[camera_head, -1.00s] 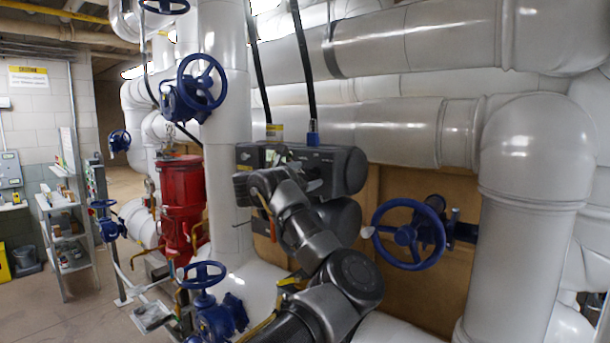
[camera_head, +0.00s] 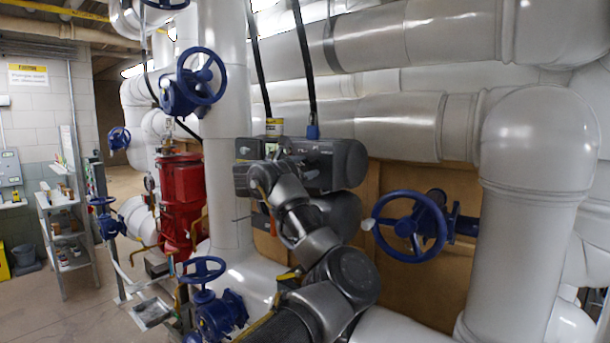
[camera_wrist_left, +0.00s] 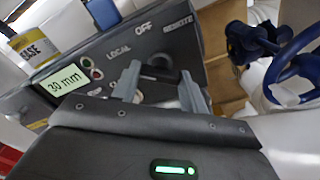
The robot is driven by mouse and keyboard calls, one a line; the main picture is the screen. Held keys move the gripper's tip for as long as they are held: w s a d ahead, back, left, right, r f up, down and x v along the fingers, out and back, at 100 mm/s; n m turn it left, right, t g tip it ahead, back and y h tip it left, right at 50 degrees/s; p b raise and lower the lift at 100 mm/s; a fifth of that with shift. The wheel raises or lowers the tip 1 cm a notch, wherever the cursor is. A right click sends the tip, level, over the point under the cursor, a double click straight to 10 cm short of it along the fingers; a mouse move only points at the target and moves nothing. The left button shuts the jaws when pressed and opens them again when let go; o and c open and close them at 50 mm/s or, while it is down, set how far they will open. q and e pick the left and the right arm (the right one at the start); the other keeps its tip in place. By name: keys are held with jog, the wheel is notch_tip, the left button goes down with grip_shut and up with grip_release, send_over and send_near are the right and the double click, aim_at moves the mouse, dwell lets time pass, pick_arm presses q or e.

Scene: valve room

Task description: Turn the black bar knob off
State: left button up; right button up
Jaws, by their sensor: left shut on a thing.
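The dark grey valve actuator box (camera_head: 338,165) is mounted in front of the white pipes, and it fills the upper part of the left wrist view (camera_wrist_left: 95,55). Its panel carries the words LOCAL, OFF and REMOTE. The black bar knob (camera_wrist_left: 160,74) is just below the word OFF, between my left gripper's two grey fingers (camera_wrist_left: 161,88). The left gripper is shut on the knob. Which word the bar points to cannot be told. In the head view my left gripper (camera_head: 284,160) is at the box front, and the arm hides the knob. My right gripper is not in view.
A blue handwheel (camera_head: 412,226) stands right of the arm, near a thick white elbow pipe (camera_head: 535,150). Another blue valve (camera_head: 208,300) is low on the left. A red cylinder (camera_head: 181,195) stands behind it. Open floor lies at far left.

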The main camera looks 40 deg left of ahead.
pick_arm(q)
jog(key=shift+f+m+b, duration=0.15)
jog(key=shift+m+b, duration=5.05)
jog(key=shift+b, duration=1.55)
jog(key=o, duration=1)
